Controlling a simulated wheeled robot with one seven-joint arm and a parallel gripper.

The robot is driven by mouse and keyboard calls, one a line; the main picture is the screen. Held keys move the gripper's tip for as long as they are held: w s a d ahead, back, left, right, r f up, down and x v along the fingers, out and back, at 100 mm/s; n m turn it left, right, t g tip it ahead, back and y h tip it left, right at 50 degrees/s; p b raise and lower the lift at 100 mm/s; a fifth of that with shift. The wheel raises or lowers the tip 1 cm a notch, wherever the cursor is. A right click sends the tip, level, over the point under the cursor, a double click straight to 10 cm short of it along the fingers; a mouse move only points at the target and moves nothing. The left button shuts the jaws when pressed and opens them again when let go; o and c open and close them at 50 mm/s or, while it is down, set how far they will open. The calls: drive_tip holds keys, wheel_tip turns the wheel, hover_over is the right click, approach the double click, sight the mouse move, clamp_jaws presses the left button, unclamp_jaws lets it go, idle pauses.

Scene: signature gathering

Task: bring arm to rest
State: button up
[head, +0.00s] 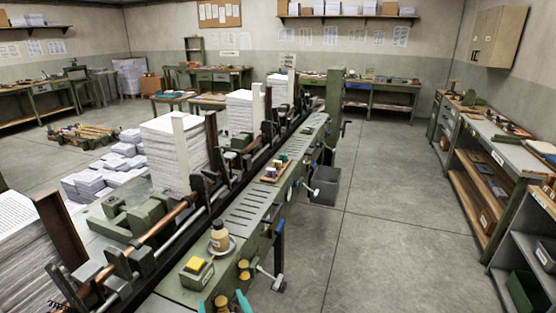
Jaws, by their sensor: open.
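The long green gathering machine (250,212) runs from the bottom middle away toward the back. A tan bottle with a dark cap (219,238) stands upright on a small pale dish on its near end. A yellow pad on a small block (194,266) sits in front of it.
Tall paper stacks (176,155) stand along the machine's left side. A small tray with little containers (271,174) sits farther along its top. A grey bin (325,187) is beside the machine. Benches with shelves (495,150) line the right. The floor (385,215) between is clear.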

drive_tip(key=s+d+f+m+t+h, duration=0.1)
drive_tip(key=s+d+f+m+h, duration=0.1)
drive_tip(key=s+d+f, duration=0.4)
drive_tip(key=s+d+f+m+h, duration=0.2)
drive_tip(key=s+d+f, duration=0.1)
drive_tip(key=s+f, duration=0.6)
drive_tip(key=s+d, duration=0.2)
drive_tip(key=s, duration=0.7)
drive_tip(key=s+d+t+h, duration=0.1)
drive_tip(key=s+d, duration=0.1)
drive_tip(key=s, duration=0.8)
drive_tip(key=shift+s+d+r+t, duration=0.3)
drive_tip(key=shift+r, duration=0.15)
